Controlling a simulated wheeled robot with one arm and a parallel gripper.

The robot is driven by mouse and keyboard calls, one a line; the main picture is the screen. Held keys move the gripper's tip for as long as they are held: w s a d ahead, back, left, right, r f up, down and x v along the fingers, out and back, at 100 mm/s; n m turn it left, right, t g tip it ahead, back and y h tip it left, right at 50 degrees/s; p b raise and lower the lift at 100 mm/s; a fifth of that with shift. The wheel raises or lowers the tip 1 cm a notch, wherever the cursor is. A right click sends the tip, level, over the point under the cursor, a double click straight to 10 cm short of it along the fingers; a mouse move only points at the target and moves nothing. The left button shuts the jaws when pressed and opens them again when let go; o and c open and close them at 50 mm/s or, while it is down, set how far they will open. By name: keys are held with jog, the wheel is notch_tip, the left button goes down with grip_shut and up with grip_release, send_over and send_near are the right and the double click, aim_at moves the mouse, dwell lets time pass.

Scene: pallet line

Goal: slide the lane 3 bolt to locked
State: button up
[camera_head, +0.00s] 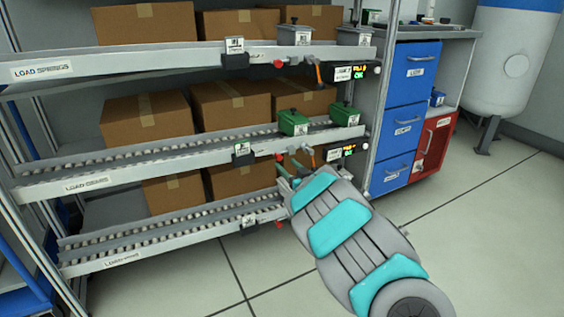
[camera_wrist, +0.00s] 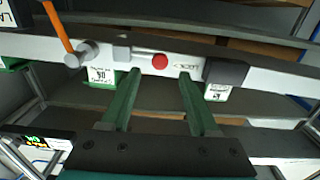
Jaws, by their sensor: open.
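My gripper (camera_wrist: 157,74) is open, its two green fingers pointing at a rail in the wrist view. A round red knob (camera_wrist: 160,61) on that rail appears between and just beyond the fingertips; contact cannot be told. A thin grey bolt rod (camera_wrist: 137,50) runs left of the knob. An orange lever (camera_wrist: 57,27) sits further left, and a black block (camera_wrist: 225,72) is right of the knob. In the head view my gripper (camera_head: 288,178) is by the right end of the bottom lane, where a red knob (camera_head: 279,223) shows. My arm hides that lane's end. Lane numbers are not readable.
The rack's middle rail (camera_head: 90,183) and top rail (camera_head: 130,60) hold cardboard boxes (camera_head: 148,118). Green bins (camera_head: 293,122) stand at the middle lane's end. A blue drawer cabinet (camera_head: 405,120) and a white tank (camera_head: 515,65) stand right. The floor in front is clear.

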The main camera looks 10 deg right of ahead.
aim_at(280, 158)
jog(key=shift+x, duration=2.15)
grip_shut()
